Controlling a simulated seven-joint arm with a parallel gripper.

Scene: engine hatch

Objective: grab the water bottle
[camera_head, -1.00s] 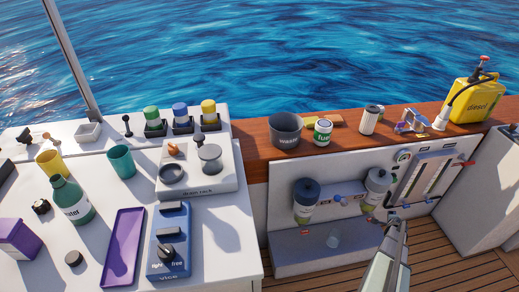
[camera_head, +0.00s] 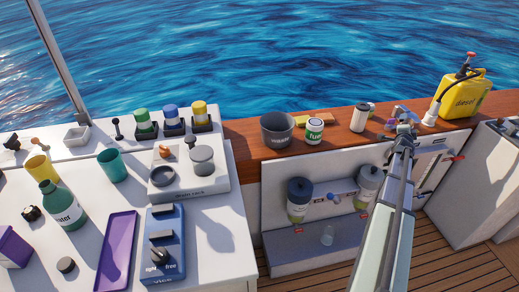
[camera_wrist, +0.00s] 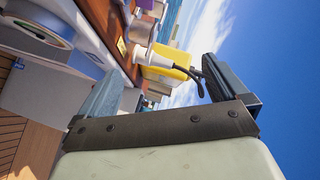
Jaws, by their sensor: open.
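The water bottle (camera_head: 62,207) is green with a white label and stands upright on the white worktop at the left in the head view. A dark loose cap (camera_head: 32,213) lies just left of it. My gripper (camera_head: 404,128) is far to the right, raised in front of the wooden ledge near the yellow diesel can. In the wrist view my gripper (camera_wrist: 164,68) shows two fingers spread apart with nothing between them. The bottle does not show in the wrist view.
Near the bottle are a yellow cup (camera_head: 39,168), a teal cup (camera_head: 112,165), a purple tray (camera_head: 117,250), a purple box (camera_head: 13,248) and a blue vice panel (camera_head: 165,245). The wooden ledge holds a waste bin (camera_head: 276,132), a fuel can (camera_head: 314,130) and the diesel can (camera_head: 464,97).

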